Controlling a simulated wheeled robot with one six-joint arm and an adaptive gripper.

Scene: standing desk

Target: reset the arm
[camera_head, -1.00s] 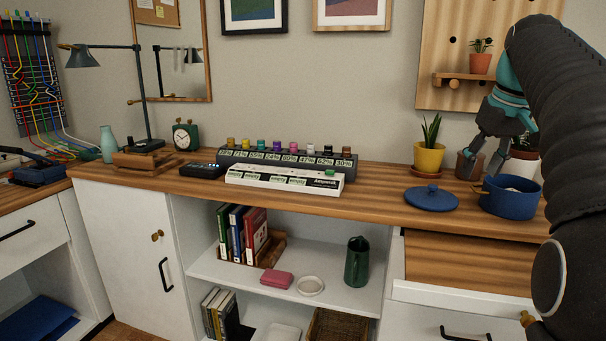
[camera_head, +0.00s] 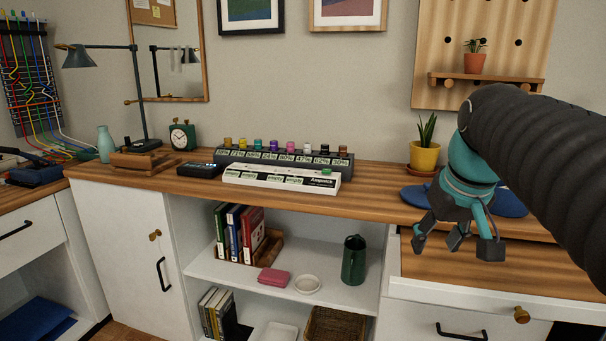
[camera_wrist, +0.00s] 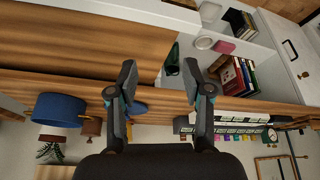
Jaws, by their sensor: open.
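My gripper (camera_head: 452,240) hangs at the right of the head view, with its fingers spread and nothing between them. It is in front of the desk's right end, above the wooden board of the open drawer section (camera_head: 470,268). In the wrist view its two fingers (camera_wrist: 160,85) stand wide apart, with an empty gap between them. My dark arm comes in from the right and hides much of the desk's right end.
A blue lid (camera_head: 412,194) and a potted plant (camera_head: 424,158) are behind my gripper. A blue pot (camera_wrist: 58,108) shows in the wrist view. A white panel (camera_head: 282,179) and a row of small colored jars (camera_head: 290,152) stand mid-desk. A green pitcher (camera_head: 354,260) is on the shelf.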

